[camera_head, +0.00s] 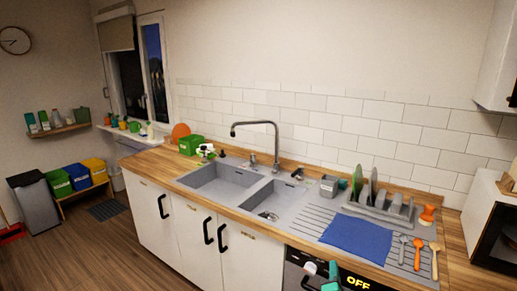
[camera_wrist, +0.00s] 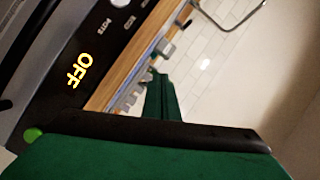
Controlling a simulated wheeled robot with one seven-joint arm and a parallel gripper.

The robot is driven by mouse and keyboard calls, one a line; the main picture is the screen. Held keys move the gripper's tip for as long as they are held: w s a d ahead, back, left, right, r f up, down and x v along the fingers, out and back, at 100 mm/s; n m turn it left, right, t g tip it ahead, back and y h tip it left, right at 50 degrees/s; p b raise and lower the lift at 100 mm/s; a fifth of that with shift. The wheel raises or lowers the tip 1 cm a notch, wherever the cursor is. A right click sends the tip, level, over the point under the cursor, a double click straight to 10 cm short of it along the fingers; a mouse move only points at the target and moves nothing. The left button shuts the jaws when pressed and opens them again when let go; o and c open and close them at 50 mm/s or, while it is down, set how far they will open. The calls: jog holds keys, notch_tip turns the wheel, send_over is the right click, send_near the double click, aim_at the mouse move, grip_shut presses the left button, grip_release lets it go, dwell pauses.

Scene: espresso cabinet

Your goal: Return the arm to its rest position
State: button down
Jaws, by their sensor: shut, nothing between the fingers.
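My gripper (camera_wrist: 161,97) shows in the wrist view as narrow dark green fingers beyond a wide green body with a black edge. The fingers are together, with nothing seen between them. They point toward the counter edge and the tiled wall, apart from both as far as I can tell. In the head view, small teal and white parts at the bottom edge, in front of the dishwasher panel (camera_head: 357,283), look like my arm. Most of the arm is out of frame there.
The dishwasher panel with its lit OFF display also fills the left of the wrist view (camera_wrist: 110,35). Behind it are the wooden counter (camera_head: 451,262), a double sink (camera_head: 222,184), a blue mat (camera_head: 357,238), a dish rack (camera_head: 385,208) and several utensils. Open floor (camera_head: 95,250) lies left.

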jog(key=s+a+f+n, duration=0.2)
jog(key=s+f+n, duration=0.2)
jog(key=s, duration=0.5)
jog(key=s+a+f+n, duration=0.3)
jog(key=s+f, duration=0.2)
jog(key=s, duration=0.4)
jog(key=s+a+f+n, duration=0.2)
jog(key=s+f+n, duration=0.2)
jog(key=s, duration=0.5)
jog(key=s+a+r+n+y, duration=0.1)
jog(key=s+a+n, duration=0.1)
jog(key=s+a, duration=0.6)
jog(key=s+a+r+n+g+y, duration=0.1)
jog(key=s+a+r+y, duration=0.1)
jog(key=s+a, duration=0.7)
jog(key=s, duration=0.8)
jog(key=shift+s+a+r+n+y, duration=0.15)
jog(key=shift+a+r+n+y, duration=0.15)
jog(key=shift+n, duration=0.1)
